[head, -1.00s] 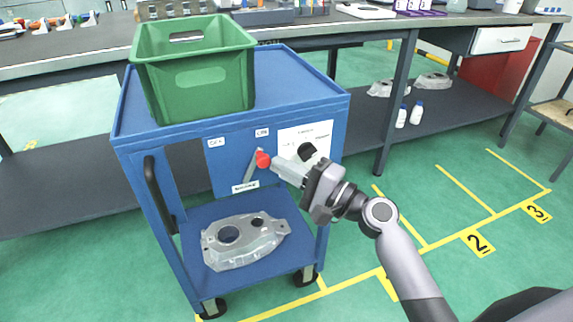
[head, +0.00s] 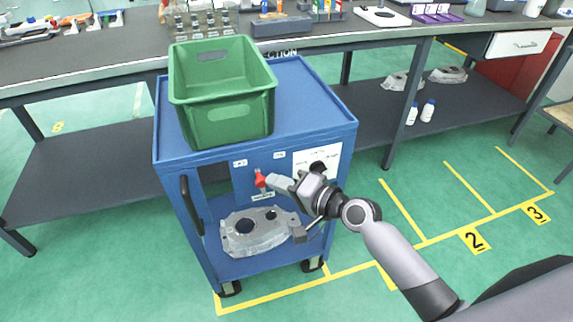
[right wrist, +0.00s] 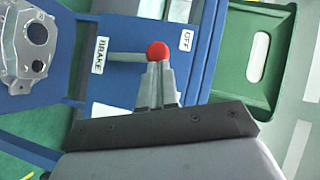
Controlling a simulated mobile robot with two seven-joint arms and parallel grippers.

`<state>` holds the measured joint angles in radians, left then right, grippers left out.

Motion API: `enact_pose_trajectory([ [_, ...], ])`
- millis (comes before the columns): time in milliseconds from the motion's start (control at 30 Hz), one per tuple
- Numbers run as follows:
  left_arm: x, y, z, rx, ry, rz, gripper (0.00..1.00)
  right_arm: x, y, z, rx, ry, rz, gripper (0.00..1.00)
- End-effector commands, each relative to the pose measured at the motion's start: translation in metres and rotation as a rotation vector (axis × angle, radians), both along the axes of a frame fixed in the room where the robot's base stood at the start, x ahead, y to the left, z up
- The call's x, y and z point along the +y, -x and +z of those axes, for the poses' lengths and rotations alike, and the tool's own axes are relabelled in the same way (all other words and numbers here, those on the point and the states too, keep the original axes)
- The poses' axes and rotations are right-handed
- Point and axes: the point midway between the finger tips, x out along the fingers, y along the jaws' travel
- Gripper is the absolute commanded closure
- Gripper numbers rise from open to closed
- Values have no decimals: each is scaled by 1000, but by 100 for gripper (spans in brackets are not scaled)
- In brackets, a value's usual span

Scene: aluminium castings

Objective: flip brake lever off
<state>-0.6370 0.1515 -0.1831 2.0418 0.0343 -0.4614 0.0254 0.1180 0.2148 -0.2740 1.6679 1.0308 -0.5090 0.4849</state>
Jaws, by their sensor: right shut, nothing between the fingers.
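The brake lever is a grey rod with a red knob (head: 260,179) on the blue cart's front panel. In the right wrist view its red knob (right wrist: 158,51) and rod (right wrist: 127,57) show; the rod stands roughly upright on the cart, above the BRAKE label (right wrist: 102,55). The OFF label (right wrist: 185,40) lies up and to the knob's left as seen from the head. My right gripper (head: 273,181) is shut and empty, its fingertips against or very close to the knob's right side. Its fingers (right wrist: 159,66) also show in the wrist view. My left gripper is out of view.
A green crate (head: 222,128) stands on the blue cart (head: 310,100). A metal casting (head: 270,232) lies on the cart's lower shelf, below my right gripper. A long workbench (head: 375,38) runs behind. Green floor with yellow lines is clear at the right.

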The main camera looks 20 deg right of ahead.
Motion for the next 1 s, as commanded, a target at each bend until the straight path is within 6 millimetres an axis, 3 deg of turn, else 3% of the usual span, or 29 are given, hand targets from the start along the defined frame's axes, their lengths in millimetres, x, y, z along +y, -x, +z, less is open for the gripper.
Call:
enact_pose_trajectory([
  [33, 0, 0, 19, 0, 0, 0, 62, 4, 0, 11, 0, 31, 1, 100],
  [100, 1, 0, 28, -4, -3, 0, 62, 8, 0, 11, -1, 75, 1, 100],
  [400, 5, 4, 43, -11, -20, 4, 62, 22, 1, 7, -7, 220, 0, 100],
  [1000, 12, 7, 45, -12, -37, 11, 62, 31, 1, 3, -8, 215, 0, 100],
])
